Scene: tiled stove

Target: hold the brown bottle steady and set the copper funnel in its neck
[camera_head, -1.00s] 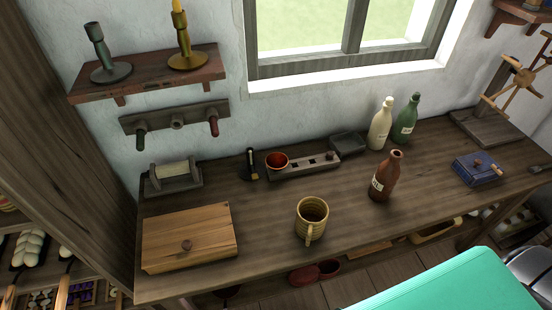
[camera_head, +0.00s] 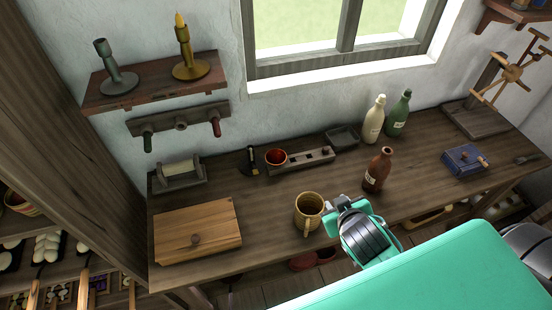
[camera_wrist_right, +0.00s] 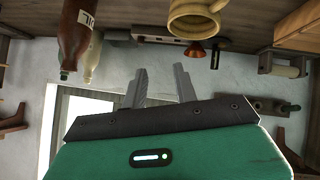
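The brown bottle (camera_head: 378,171) stands upright on the bench, right of the mug, with a pale label. It also shows upside down in the right wrist view (camera_wrist_right: 76,32). The copper funnel (camera_head: 276,157) sits mouth up at the left end of a wooden rack (camera_head: 305,161) at the back. It also shows in the right wrist view (camera_wrist_right: 196,50). My right gripper (camera_wrist_right: 160,68) is open and empty, its two fingers apart. In the head view my right arm shows near the bench's front edge, beside the mug; its fingers are not clear there. My left gripper is out of view.
A tan mug (camera_head: 308,208) stands left of the brown bottle. A cream bottle (camera_head: 374,122) and a green bottle (camera_head: 398,115) stand behind it. A wooden box (camera_head: 197,232) is at the left, a blue box (camera_head: 464,160) at the right. Bench between mug and rack is clear.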

